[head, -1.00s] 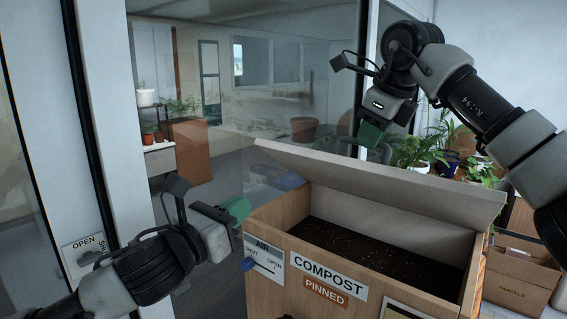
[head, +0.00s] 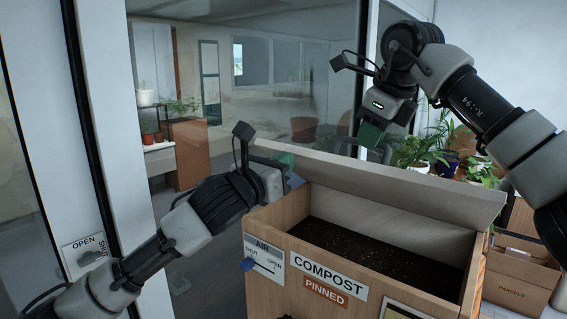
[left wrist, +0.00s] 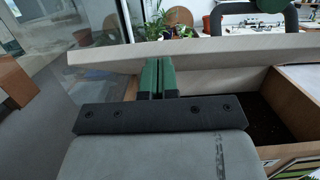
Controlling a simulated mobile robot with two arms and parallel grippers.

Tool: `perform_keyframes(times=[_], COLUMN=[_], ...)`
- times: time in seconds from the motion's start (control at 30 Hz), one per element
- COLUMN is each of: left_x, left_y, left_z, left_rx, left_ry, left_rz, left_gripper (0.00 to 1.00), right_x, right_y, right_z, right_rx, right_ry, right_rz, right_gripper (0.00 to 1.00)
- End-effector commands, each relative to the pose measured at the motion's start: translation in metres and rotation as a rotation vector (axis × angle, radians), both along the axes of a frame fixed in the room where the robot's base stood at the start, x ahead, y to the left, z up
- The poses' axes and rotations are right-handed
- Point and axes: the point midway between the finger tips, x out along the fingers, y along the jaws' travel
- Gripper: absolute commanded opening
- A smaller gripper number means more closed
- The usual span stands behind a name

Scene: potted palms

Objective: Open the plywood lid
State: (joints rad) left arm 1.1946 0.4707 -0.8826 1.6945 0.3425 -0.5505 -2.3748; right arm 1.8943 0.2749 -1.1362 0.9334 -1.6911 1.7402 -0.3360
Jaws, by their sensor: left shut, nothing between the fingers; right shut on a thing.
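The plywood lid (head: 390,190) is tilted up at the back of the compost box (head: 262,290), so the dark compost (head: 385,255) shows. My right gripper (head: 368,135) is behind the lid's upper edge, shut on the grey loop handle (head: 388,152); the lid partly hides the grip. The handle also shows in the left wrist view (left wrist: 212,20). My left gripper (head: 284,160) is shut and empty by the lid's left end. In the left wrist view its green fingers (left wrist: 158,72) are together close to the lid's pale edge (left wrist: 200,48); contact cannot be told.
An AIR slider with a blue knob (head: 248,264) is on the box's front left. A parcels carton (head: 522,278) stands at the right. Potted plants (head: 425,150) are behind the lid. A glass partition (head: 270,80) stands behind and to the left.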

Motion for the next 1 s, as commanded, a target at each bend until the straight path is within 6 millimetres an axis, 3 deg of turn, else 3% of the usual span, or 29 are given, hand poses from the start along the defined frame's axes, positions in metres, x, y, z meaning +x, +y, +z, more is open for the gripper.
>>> perform_keyframes(times=[0.87, 0.9, 1.0], left_x=[0.008, 0.008, 0.008], left_y=[-0.005, -0.005, -0.005], left_z=[0.014, 0.014, 0.014], left_rx=[0.0, 0.001, 0.001], left_ry=[0.001, 0.001, 0.001], left_rz=[0.001, 0.0, 0.0], left_gripper=[0.0, 0.0, 0.0], right_x=[0.003, 0.003, 0.002], right_y=[-0.005, -0.005, -0.004], right_z=[-0.005, -0.005, -0.005], right_rx=[-0.006, -0.006, -0.004], right_ry=[0.007, 0.007, 0.006], right_rz=[-0.012, -0.012, -0.01], right_gripper=[0.0, 0.17, 0.33])
